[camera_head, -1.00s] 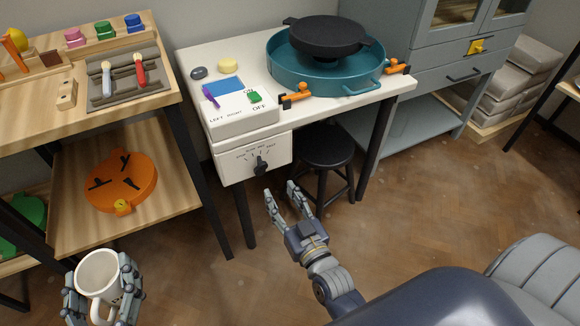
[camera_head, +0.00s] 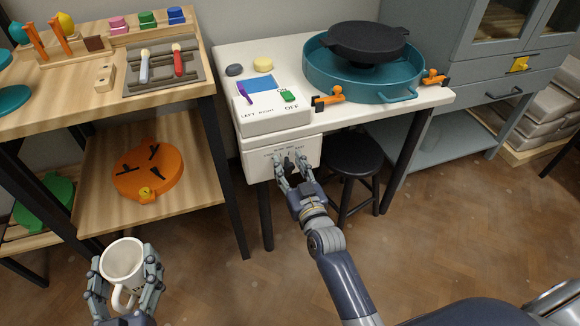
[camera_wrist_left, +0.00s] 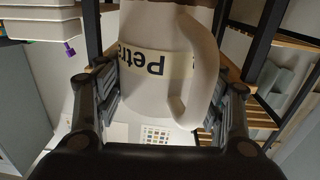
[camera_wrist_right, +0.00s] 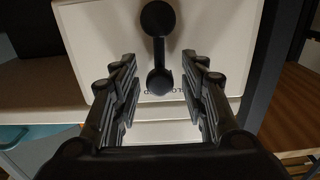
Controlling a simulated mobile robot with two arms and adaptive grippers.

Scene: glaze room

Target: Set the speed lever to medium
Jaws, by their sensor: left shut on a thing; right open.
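The speed lever is a black knob lever on the front of the white control box (camera_head: 256,172) under the wheel table. In the right wrist view the lever (camera_wrist_right: 157,50) stands between my open fingers, apart from both. My right gripper (camera_head: 294,178) is open around it; the fingers hide much of the lever and dial marks in the head view, so its setting cannot be read. My left gripper (camera_head: 125,275) is shut on a white mug (camera_head: 122,262), held upright at lower left. The mug (camera_wrist_left: 160,70) shows a label reading "Petra" or similar in the left wrist view.
The white table (camera_head: 300,60) carries a teal basin (camera_head: 340,80) with a black wheel head (camera_head: 368,40), orange clamps and an OFF/ON switch panel. A black stool (camera_head: 352,152) stands beneath. A wooden shelf (camera_head: 90,205) is at left.

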